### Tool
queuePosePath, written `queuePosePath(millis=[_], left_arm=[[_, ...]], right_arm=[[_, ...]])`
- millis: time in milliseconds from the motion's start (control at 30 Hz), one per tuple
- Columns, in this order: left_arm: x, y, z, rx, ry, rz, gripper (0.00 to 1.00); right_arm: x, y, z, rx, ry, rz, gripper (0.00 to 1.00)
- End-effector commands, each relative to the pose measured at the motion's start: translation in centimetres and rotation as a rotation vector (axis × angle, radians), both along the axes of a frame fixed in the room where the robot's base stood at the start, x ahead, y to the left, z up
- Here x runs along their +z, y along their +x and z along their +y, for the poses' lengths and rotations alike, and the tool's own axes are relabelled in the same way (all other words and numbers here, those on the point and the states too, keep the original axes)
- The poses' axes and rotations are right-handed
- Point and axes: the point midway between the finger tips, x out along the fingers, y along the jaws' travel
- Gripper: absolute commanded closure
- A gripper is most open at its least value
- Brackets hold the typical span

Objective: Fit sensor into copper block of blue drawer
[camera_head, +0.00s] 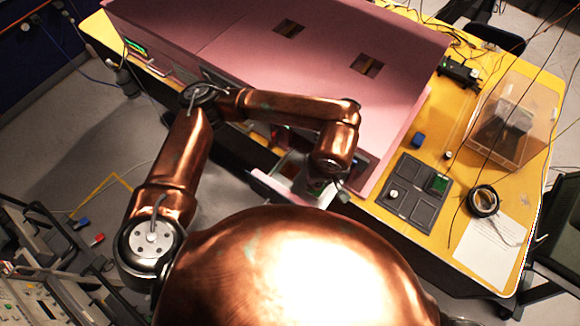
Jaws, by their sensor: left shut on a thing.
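My left arm comes in from the left and bends over the front of the pink foam enclosure (240,35). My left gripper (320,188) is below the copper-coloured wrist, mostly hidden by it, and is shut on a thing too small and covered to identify. It is low over or beside a pulled-out drawer (292,165) with a pale inside and a pink front edge. I cannot tell whether this is the blue drawer. I cannot make out the sensor or the copper block. My right gripper is not in view.
On the yellow table (425,245), right of the enclosure, lie a dark compartment tray (407,210), a small blue block (417,140), a black tape roll (483,201) and white paper (485,252). A clear orange-tinted bin (540,130) stands behind. The enclosure roof has two square openings.

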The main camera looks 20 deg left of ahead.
Motion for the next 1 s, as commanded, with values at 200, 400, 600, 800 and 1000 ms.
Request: queuePosePath(millis=[200,400,600,800,1000], left_arm=[[-1.7,2.6,3.6,0.015,0.004,0.004,1.00],[-3.8,5.5,7.3,0.013,0.004,0.004,1.00],[-7.4,7.2,9.2,0.009,0.001,0.004,1.00],[-8.8,8.0,10.0,0.005,-0.001,0.002,1.00],[-11.1,8.3,10.6,0.006,0.000,0.007,1.00]], right_arm=[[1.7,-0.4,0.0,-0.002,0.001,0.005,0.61],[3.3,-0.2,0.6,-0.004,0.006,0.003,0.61],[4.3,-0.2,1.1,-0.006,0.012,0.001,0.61],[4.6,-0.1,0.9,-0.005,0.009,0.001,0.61],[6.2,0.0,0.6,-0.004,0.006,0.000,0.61]])
